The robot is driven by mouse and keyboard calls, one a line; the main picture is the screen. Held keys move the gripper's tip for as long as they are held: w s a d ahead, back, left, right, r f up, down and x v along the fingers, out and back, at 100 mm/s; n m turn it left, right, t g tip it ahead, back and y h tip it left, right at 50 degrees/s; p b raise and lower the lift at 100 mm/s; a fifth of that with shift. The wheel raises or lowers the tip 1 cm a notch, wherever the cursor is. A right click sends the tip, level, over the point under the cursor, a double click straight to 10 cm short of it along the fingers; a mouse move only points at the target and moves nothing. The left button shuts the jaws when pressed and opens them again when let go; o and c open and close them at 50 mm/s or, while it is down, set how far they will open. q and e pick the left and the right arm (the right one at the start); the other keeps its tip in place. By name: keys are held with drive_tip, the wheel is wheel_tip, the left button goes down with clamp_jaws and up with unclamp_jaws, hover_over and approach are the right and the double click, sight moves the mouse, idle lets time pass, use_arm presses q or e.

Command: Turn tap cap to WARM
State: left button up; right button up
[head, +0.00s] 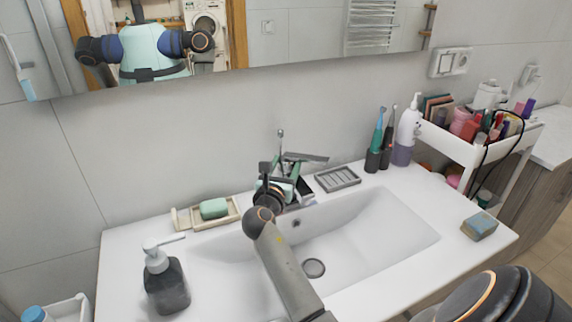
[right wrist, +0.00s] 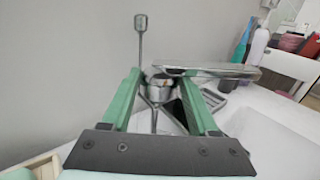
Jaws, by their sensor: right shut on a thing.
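The chrome tap stands at the back of the white sink (head: 400,225). Its flat cap lever (head: 308,157) points right in the head view. In the right wrist view the cap lever (right wrist: 215,72) extends right from the tap body (right wrist: 162,90). My right gripper (head: 292,168) is at the tap, its green fingers (right wrist: 162,80) on either side of the tap's top and shut on the tap cap. The gripper and wrist hide much of the tap body in the head view. No WARM marking is readable. My left gripper is not in view.
A soap dish with green soap (head: 214,208) and a dark pump bottle (head: 166,285) stand left of the basin. A grey rack (head: 337,179), toothbrush holder (head: 378,160) and lotion bottle (head: 405,135) stand behind right. A sponge (head: 479,226) lies front right; a loaded cart (head: 470,150) stands beyond.

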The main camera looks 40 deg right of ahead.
drive_tip(key=shift+m+g, duration=0.3)
clamp_jaws()
drive_tip(key=m+g+h, duration=0.1)
drive_tip(key=g, duration=0.1)
drive_tip(key=m+g+b, duration=0.1)
drive_tip(key=g, duration=0.1)
drive_tip(key=m+g+h+b, duration=0.1)
drive_tip(key=m, duration=0.1)
drive_tip(key=shift+w+a+g+h, duration=0.15)
drive_tip(key=shift+w+g+h, duration=0.15)
drive_tip(key=shift+w+g, duration=0.1)
drive_tip(key=m+g+b, duration=0.1)
drive_tip(key=g, duration=0.1)
drive_tip(key=m+g+b, duration=0.2)
drive_tip(key=g, duration=0.1)
drive_tip(key=shift+w+f, duration=0.1)
drive_tip(key=shift+w, duration=0.1)
drive_tip(key=shift+m+g+b, duration=0.35)
drive_tip(key=shift+m+g, duration=0.05)
drive_tip(key=shift+g, duration=0.1)
drive_tip(key=o, duration=1.4)
unclamp_jaws()
